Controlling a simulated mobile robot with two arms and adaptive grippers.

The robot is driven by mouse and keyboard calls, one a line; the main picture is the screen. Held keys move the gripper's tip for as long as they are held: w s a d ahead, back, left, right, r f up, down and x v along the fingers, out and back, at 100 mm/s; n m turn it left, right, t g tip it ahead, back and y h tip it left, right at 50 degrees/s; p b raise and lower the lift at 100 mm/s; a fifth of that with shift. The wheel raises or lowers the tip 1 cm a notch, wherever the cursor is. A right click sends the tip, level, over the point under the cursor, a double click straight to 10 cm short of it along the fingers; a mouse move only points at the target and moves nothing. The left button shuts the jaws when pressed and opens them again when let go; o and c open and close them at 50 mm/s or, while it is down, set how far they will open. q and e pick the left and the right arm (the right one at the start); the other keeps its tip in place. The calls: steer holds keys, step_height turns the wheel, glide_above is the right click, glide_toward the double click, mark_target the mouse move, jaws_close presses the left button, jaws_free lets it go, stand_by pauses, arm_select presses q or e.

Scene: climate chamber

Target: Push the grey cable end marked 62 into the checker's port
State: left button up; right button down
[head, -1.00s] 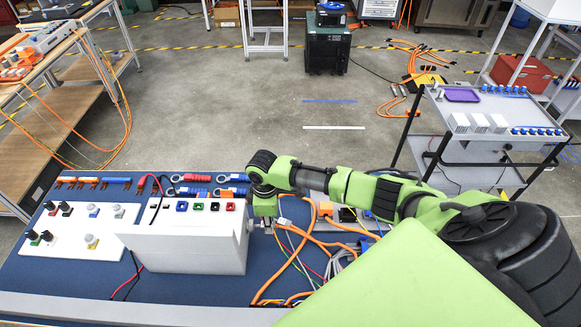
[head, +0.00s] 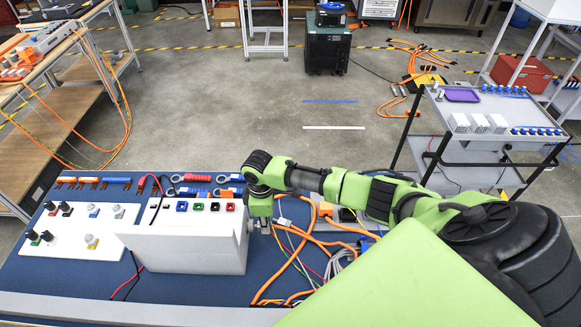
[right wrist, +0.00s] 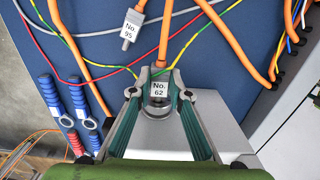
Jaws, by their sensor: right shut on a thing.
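My right gripper (head: 262,222) is close beside the right side of the white checker box (head: 185,240). In the right wrist view the right gripper (right wrist: 160,72) is shut on the grey cable end marked No. 62 (right wrist: 158,90); an orange cable runs up from it. The checker's pale housing (right wrist: 200,135) lies just below the held end in that view. The port is hidden, and I cannot tell whether the tip touches it. My left gripper is not in view.
Another grey cable end, marked No. 95 (right wrist: 132,28), hangs nearby. Orange and thin coloured cables cross the blue bench top right of the checker. A white panel with knobs (head: 75,228) lies to its left. Red and blue handled tools (head: 197,178) lie behind it.

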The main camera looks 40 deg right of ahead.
steer(key=shift+w+a, duration=0.3)
steer(key=shift+a, duration=0.1)
stand_by(1.1)
steer(key=c, duration=1.8)
jaws_free()
